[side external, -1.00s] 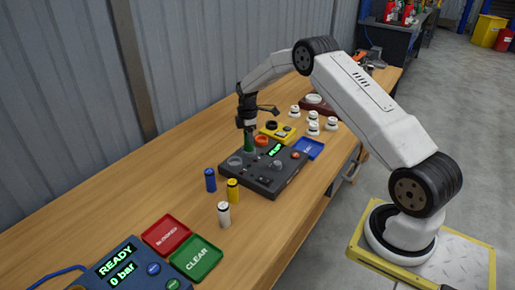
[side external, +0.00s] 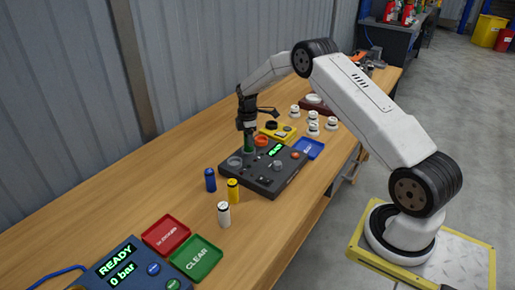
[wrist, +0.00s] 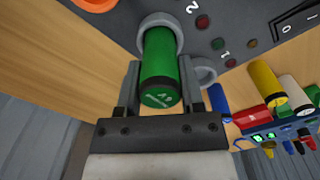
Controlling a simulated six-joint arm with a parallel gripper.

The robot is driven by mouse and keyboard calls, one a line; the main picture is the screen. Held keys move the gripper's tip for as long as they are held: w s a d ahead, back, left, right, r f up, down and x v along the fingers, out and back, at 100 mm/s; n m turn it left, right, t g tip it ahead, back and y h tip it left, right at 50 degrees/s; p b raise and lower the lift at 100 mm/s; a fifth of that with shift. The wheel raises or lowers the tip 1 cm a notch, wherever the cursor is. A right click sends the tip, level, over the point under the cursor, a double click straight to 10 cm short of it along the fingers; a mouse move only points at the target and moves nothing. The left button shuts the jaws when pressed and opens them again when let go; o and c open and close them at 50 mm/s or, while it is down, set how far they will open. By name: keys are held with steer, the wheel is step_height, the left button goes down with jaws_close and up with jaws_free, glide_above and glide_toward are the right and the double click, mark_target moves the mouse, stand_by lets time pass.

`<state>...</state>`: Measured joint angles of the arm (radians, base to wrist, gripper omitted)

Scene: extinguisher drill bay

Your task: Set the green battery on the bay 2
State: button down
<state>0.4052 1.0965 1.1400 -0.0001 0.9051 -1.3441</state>
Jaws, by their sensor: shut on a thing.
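The green battery (wrist: 159,55) is upright between the jaws of my gripper (wrist: 161,72), which is shut on it. In the wrist view its far end sits within a grey ring socket (wrist: 152,20) beside the printed 2. How deep it is seated I cannot tell. In the side view the battery (side external: 248,149) shows below my gripper (side external: 247,133), at the dark battery panel (side external: 268,187). Another grey ring (wrist: 205,76), by the printed 1, looks empty.
Blue (side external: 210,180), yellow (side external: 233,191) and white (side external: 224,214) batteries stand in front of the panel. Red (side external: 166,235) and green (side external: 196,257) trays lie nearer the camera. A blue tray (side external: 309,148) and several white pieces (side external: 313,129) are beyond the panel.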

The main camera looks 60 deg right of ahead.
steer(key=shift+f, duration=0.25)
steer(key=c, duration=0.5)
jaws_free()
steer(key=shift+r, duration=0.1)
steer(key=shift+r, duration=5.4)
steer(key=shift+a, duration=0.1)
